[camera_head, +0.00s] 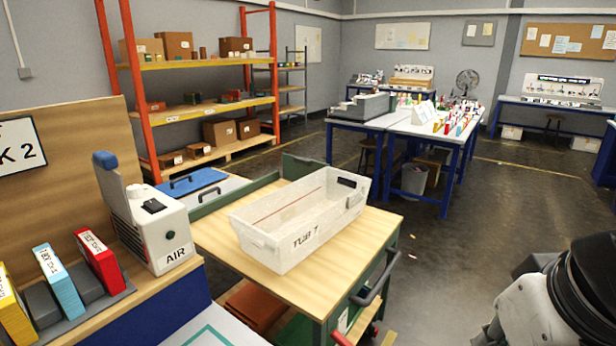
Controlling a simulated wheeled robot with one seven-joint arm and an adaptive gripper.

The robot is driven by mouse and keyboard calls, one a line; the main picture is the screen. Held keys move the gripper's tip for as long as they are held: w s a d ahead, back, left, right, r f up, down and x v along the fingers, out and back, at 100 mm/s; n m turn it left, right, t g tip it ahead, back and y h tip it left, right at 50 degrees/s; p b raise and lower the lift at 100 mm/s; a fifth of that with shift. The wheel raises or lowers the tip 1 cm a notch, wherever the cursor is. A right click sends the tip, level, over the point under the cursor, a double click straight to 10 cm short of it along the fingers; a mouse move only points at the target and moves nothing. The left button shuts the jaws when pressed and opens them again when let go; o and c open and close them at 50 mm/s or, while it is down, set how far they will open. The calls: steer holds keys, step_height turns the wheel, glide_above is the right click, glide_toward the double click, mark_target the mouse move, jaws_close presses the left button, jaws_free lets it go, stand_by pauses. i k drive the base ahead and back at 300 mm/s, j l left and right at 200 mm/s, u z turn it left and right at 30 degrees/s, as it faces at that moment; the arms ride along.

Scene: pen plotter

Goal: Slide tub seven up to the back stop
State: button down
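A raised green plate (303,168), which looks like the back stop, stands at the far edge behind the tub. The tub partly hides the plate's base, so I cannot tell whether they touch. A red line (285,207) shows inside or through the tub. Part of my arm shows at the lower right, but my gripper is not in view.
A low green rail (234,196) runs along the cart's left side. A blue case (193,183) lies beyond it. A white box marked "AIR" (160,235) stands left of the cart. A dark handle (378,279) sticks out at the cart's right.

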mark_target(279, 230)
steer(key=i+l, duration=0.2)
steer(key=i, duration=0.2)
steer(key=i+l+z, duration=0.1)
steer(key=i, duration=0.3)
steer(key=i+l+z, duration=0.1)
steer(key=i+l, duration=0.15)
steer(key=i, duration=0.15)
